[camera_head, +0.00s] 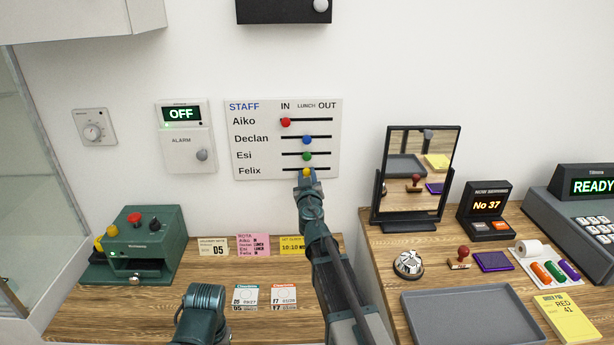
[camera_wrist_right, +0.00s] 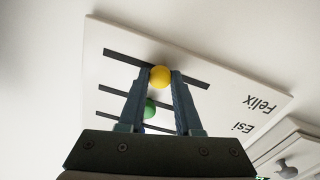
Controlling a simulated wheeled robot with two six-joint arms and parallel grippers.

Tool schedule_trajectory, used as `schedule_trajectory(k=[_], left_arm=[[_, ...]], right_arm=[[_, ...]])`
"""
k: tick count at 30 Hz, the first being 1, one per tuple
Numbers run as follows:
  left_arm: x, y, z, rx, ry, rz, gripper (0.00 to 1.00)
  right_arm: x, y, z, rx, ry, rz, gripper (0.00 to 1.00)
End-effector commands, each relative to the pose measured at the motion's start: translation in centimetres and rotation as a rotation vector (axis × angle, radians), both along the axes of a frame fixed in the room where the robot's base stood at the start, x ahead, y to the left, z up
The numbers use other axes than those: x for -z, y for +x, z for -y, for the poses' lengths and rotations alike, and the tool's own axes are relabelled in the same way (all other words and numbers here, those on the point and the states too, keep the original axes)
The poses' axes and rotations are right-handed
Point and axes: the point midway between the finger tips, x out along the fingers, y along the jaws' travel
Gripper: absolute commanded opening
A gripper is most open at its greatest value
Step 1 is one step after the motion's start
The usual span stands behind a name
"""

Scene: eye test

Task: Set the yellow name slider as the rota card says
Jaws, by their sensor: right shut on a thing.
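The white staff board (camera_head: 246,140) hangs on the wall with Aiko, Declan, Esi and Felix rows and IN, LUNCH and OUT columns. The yellow slider (camera_head: 307,171) is on Felix's track, around the LUNCH column. My right gripper (camera_head: 307,180) is shut on it and partly hides that row. In the right wrist view the yellow slider (camera_wrist_right: 160,76) sits between both fingertips, near mid-track. The pink rota card (camera_head: 253,245) stands on the desk below; its small entries are too small to read surely. My left gripper is not in view; part of my left arm shows low.
The red slider (camera_head: 286,122) is at IN; the blue (camera_head: 306,140) and green (camera_head: 308,156) ones are around LUNCH. A green button box (camera_head: 134,245) stands at left, a mirror (camera_head: 417,175) and grey tray (camera_head: 470,318) at right.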

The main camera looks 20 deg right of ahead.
Motion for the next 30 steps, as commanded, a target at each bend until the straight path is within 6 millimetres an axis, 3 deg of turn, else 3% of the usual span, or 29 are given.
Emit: schedule_trajectory(k=[11, 21, 30], left_arm=[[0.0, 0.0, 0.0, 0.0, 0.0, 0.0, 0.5], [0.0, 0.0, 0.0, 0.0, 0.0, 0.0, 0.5], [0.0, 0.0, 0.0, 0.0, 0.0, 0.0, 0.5]], right_arm=[[0.0, 0.1, -0.2, -0.001, 0.0, 0.0, 0.0], [0.0, 1.8, -5.7, -0.003, 0.0, 0.0, 0.0], [0.0, 1.8, -6.3, -0.003, 0.0, 0.0, 0.0]])
